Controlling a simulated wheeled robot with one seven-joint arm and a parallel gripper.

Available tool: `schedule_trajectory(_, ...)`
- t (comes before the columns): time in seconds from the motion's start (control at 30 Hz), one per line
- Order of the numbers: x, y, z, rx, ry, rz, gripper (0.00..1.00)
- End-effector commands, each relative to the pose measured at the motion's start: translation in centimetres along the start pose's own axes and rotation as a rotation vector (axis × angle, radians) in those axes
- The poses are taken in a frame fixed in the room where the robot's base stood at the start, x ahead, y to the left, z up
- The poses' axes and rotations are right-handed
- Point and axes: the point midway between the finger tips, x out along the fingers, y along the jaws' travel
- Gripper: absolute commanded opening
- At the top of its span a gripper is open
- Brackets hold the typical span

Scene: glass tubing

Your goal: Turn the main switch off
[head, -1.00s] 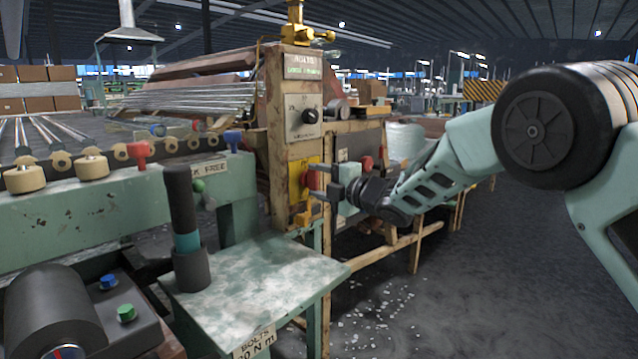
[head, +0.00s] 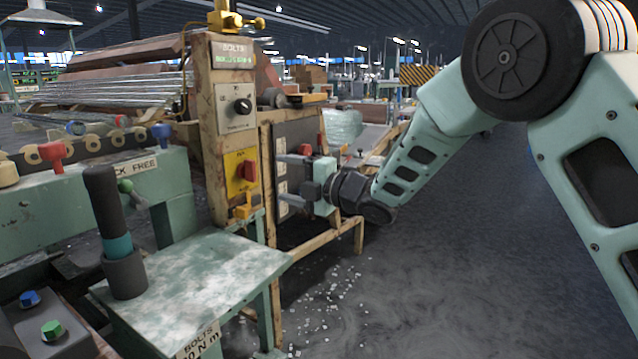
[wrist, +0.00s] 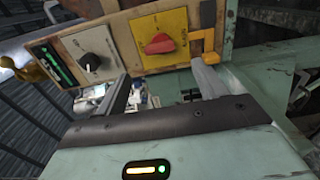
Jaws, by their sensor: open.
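The main switch looks like a red rotary knob (head: 246,172) on a yellow plate (head: 233,186), on the post of the worn cream panel. In the wrist view the red knob (wrist: 160,44) shows clearly on its yellow plate (wrist: 143,22), beyond the fingers. My gripper (head: 280,180) is open and empty, just right of the knob in the head view, with its fingers one above the other. In the wrist view the gripper (wrist: 162,72) has its two fingers spread on either side of the knob's line. They look apart from the knob.
A black selector dial (head: 242,106) sits above the yellow plate. A yellow padlock-like part (head: 244,208) is just below it. A green side table (head: 190,285) carries a dark upright handle (head: 105,210). The floor at the right (head: 450,260) is open.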

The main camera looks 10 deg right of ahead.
Motion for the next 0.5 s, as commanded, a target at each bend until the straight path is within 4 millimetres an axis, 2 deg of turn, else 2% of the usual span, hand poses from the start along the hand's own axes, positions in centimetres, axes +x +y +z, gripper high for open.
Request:
schedule_trajectory(0.03,-1.3,0.2,0.1,0.0,-0.003,-0.001,0.71)
schedule_trajectory(0.2,-4.8,0.1,0.1,0.001,-0.003,-0.001,0.71)
schedule_trajectory(0.33,-6.7,0.1,0.0,0.0,0.0,-0.001,0.71)
schedule_trajectory(0.5,-7.9,0.0,0.0,-0.001,0.0,-0.001,0.71)
